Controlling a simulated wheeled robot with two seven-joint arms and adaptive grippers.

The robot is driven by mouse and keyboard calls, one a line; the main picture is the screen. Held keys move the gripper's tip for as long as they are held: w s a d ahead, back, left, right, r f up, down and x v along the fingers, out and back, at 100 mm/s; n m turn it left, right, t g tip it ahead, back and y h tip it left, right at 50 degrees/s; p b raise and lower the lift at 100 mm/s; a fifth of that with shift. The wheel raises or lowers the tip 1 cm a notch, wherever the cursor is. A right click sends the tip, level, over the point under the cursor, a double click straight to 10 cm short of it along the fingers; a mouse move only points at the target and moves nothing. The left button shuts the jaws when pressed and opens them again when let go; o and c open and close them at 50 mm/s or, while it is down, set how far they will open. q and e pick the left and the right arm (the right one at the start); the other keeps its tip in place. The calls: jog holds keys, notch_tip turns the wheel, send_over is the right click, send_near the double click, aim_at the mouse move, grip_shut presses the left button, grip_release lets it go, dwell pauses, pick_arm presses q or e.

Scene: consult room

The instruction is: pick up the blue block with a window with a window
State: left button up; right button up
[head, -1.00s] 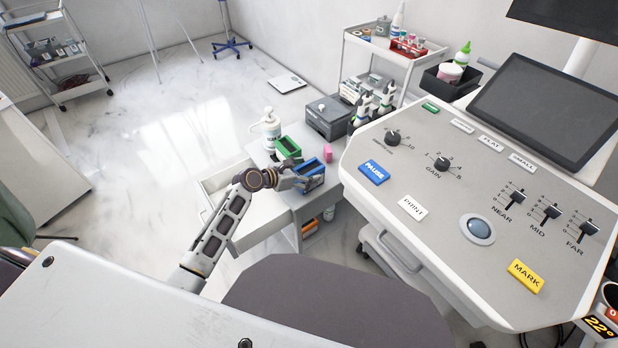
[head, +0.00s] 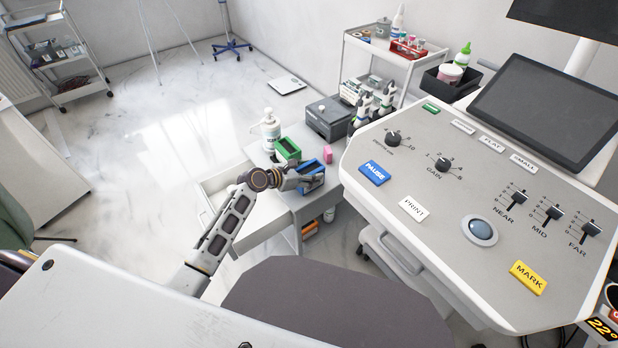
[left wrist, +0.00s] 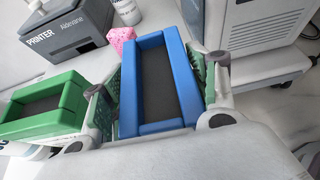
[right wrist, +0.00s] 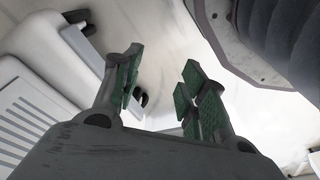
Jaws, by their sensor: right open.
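The blue block with a window (head: 312,186), a blue frame around a dark inset, is on the low white cabinet top (head: 262,215) in the head view. In the left wrist view the blue block (left wrist: 186,75) lies between the two fingers of my left gripper (left wrist: 160,97). One green-padded finger is close along each long side; I cannot tell whether both pads press on it. My left gripper (head: 296,182) reaches it from the left in the head view. My right gripper (right wrist: 160,95) is open and empty in the right wrist view, away from the block.
A green windowed block (head: 288,150) stands beside the blue one, with a pump bottle (head: 270,130) behind it. A pink block (head: 327,154) and a grey printer box (head: 328,117) are close behind. The console (head: 440,190) bounds the right side.

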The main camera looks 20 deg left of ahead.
aim_at(309, 171)
pick_arm(q)
jog(key=c, duration=0.7)
jog(key=shift+r, duration=0.1)
jog(key=shift+c, duration=0.8)
jog(key=shift+r, duration=0.15)
pick_arm(e)
jog(key=shift+w, duration=0.1)
pick_arm(q)
jog(key=shift+r, duration=0.1)
jog(key=shift+r+p, duration=0.3)
jog(key=shift+r, duration=0.2)
notch_tip(309, 171, up, 5)
jog(key=shift+r+p, duration=0.2)
jog(key=shift+p, duration=0.8)
jog(key=shift+r+p, duration=0.45)
jog(key=shift+r, duration=1.1)
pick_arm(e)
jog(key=s+d+f, duration=0.4)
jog(key=f, duration=0.4)
jog(key=shift+f+t, duration=0.3)
jog(key=shift+f, duration=0.1)
